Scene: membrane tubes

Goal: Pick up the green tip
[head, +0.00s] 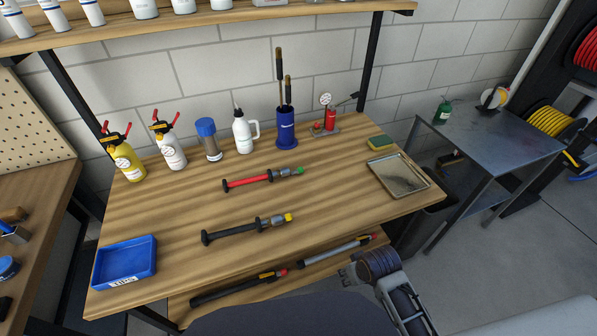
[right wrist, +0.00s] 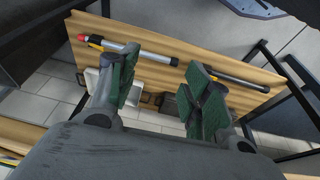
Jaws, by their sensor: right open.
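The green tip (head: 299,170) is on the right end of a red tube tool (head: 250,182) with black and grey fittings, lying on the wooden workbench. A similar black tool (head: 235,231) with a yellow tip (head: 289,217) lies nearer the front. My right gripper (head: 351,272) is beyond the bench's front right edge, well apart from the green tip. In the right wrist view its green-padded fingers (right wrist: 161,75) are spread with nothing between them. My left gripper is not in view.
A blue tray (head: 96,274) is at the bench's front left, a metal tray (head: 374,180) at its right. Bottles, a blue holder (head: 286,135) and a sponge (head: 381,142) stand along the back. Further tools lie on a lower shelf (head: 330,262). Bench space around the red tool is clear.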

